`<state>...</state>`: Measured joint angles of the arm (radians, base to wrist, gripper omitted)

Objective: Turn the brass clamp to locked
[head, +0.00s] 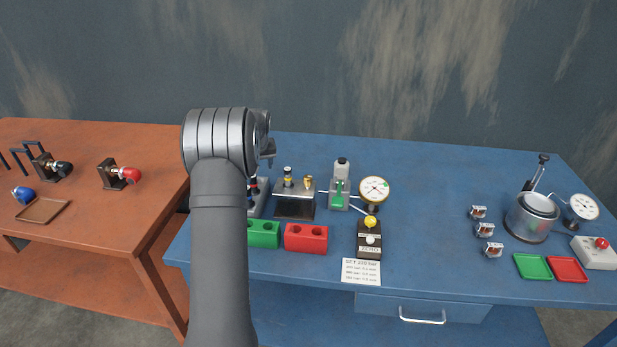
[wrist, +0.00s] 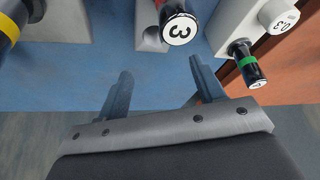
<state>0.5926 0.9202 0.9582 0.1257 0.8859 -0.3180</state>
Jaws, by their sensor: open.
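The likely brass clamp is a small brass-coloured piece (head: 308,183) on top of a grey fixture (head: 296,190), beside an upright injector with a yellow band (head: 288,174). It is too small to tell which way it is turned. My gripper (head: 268,153) is above the table's left part, to the left of and higher than the fixture, partly hidden by my arm. In the wrist view my gripper (wrist: 160,75) has its fingers apart with nothing between them. The brass piece cannot be made out there.
A capped injector marked 3 (wrist: 180,27) and a green-banded one (wrist: 247,65) are near the fingers. A green block (head: 264,234), a red block (head: 306,238), a pump (head: 340,185) and a gauge (head: 374,189) stand around the fixture. The blue table's middle (head: 430,220) is clear.

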